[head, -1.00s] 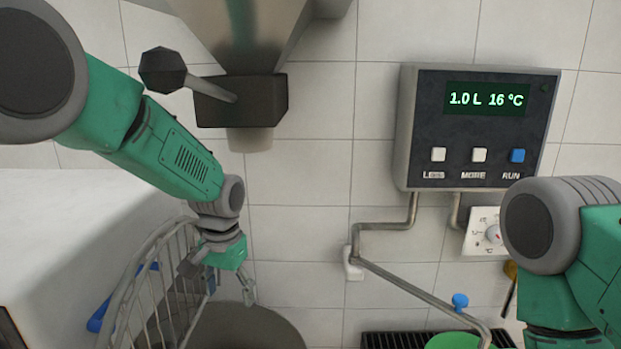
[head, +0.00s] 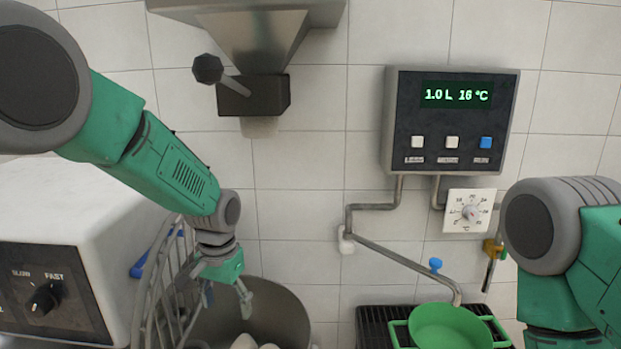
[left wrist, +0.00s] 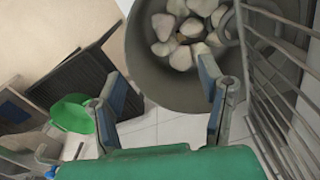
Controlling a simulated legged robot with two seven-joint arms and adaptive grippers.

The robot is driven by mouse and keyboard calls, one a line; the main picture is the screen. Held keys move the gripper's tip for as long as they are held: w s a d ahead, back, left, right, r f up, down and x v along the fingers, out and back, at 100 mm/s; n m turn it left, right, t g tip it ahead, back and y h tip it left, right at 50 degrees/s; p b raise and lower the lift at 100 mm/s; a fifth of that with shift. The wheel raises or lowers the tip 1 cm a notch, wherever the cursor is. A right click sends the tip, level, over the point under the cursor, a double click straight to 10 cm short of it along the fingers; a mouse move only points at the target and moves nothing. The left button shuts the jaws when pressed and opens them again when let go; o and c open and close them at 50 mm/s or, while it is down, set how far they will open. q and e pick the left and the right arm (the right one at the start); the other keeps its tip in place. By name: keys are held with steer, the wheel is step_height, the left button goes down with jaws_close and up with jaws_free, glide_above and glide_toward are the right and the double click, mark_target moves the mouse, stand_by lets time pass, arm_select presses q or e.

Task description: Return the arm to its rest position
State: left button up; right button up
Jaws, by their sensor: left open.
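My left gripper (head: 226,296) hangs over the rim area of the grey mixing bowl (head: 284,303), beside the wire guard (head: 163,285) in the head view. It is open and empty. In the left wrist view its two fingers (left wrist: 160,85) stand apart, with nothing between them but floor and part of the bowl (left wrist: 150,75). Pale lumps (left wrist: 180,28) lie in the bowl. My right arm (head: 565,250) shows at the right edge of the head view; its gripper is out of the picture.
A white mixer body with a SLOW/FAST knob (head: 43,298) stands at the left. A steel hopper (head: 250,35) hangs above. A wall panel (head: 450,120) reads 1.0 L 16 °C.

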arm_select(q)
steer(key=s+a+f+b, duration=0.2)
steer(key=s+f, duration=0.3)
steer(key=f, duration=0.3)
steer(key=s+a+f+n+b, duration=0.1)
steer(key=s+a+f+b, duration=0.15)
steer(key=s+f, duration=0.45)
steer(key=s+a+f+b, duration=0.2)
steer(key=s+f, duration=0.1)
steer(key=f, duration=0.7)
steer(key=s+a+f+b, duration=0.2)
steer(key=s+f, duration=0.1)
steer(key=s, duration=0.4)
steer(key=s+a+f+n+b, duration=0.1)
steer(key=s+a+f+b, duration=0.1)
steer(key=s, duration=0.4)
steer(key=s+a+f+b, duration=0.2)
steer(key=s+f, duration=0.2)
steer(key=s, duration=0.3)
steer(key=shift+s+a+f+n+t+b, duration=0.15)
steer(key=shift+s+f+n+t+b, duration=0.15)
steer(key=shift+f+n, duration=0.1)
arm_select(e)
step_height(320, 180, down, 13)
steer(key=a, duration=0.1)
steer(key=shift+w+f, duration=0.15)
steer(key=shift+w, duration=0.1)
